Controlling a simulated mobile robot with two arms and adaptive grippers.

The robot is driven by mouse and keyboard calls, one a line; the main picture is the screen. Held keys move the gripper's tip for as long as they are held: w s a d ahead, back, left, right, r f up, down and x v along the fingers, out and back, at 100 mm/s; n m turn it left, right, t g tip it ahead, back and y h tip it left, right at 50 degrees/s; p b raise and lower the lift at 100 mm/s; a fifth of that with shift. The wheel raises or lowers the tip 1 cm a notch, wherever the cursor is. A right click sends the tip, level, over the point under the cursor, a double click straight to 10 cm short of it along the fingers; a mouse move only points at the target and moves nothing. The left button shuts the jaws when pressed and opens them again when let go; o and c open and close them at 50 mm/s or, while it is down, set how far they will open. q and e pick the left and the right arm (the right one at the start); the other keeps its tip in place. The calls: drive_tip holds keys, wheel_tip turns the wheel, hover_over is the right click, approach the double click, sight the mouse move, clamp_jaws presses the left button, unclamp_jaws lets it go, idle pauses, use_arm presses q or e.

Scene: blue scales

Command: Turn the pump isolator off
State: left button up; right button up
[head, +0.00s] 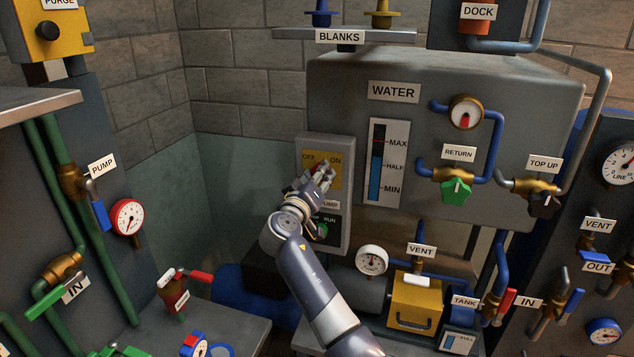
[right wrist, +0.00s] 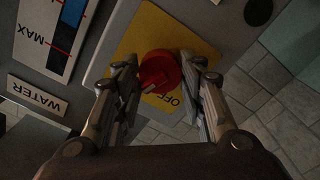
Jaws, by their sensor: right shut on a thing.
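The pump isolator is a red rotary knob (right wrist: 160,70) on a yellow plate (right wrist: 150,30). In the head view the plate (head: 336,157) is on the grey box by the wall, with OFF at its upper left and ON at its upper right. My right gripper (head: 322,174) covers most of the knob there. In the right wrist view my right gripper (right wrist: 163,76) has one finger on each side of the red knob and is shut on it. My left gripper is not in view.
A round gauge (head: 372,260) and yellow vent box (head: 415,302) are low to the right.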

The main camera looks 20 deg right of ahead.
drive_tip(key=shift+d+r+n+p, duration=0.1)
drive_tip(key=shift+n+p, duration=0.6)
drive_tip(key=shift+n, duration=2.5)
drive_tip(key=shift+r+n+p, duration=0.1)
drive_tip(key=shift+n+p, duration=0.55)
drive_tip(key=shift+n, duration=2.55)
drive_tip(key=o, duration=1.1)
drive_tip(key=shift+w+d+f, duration=0.1)
drive_tip(key=shift+d+f, duration=0.05)
drive_tip(key=v, duration=1.2)
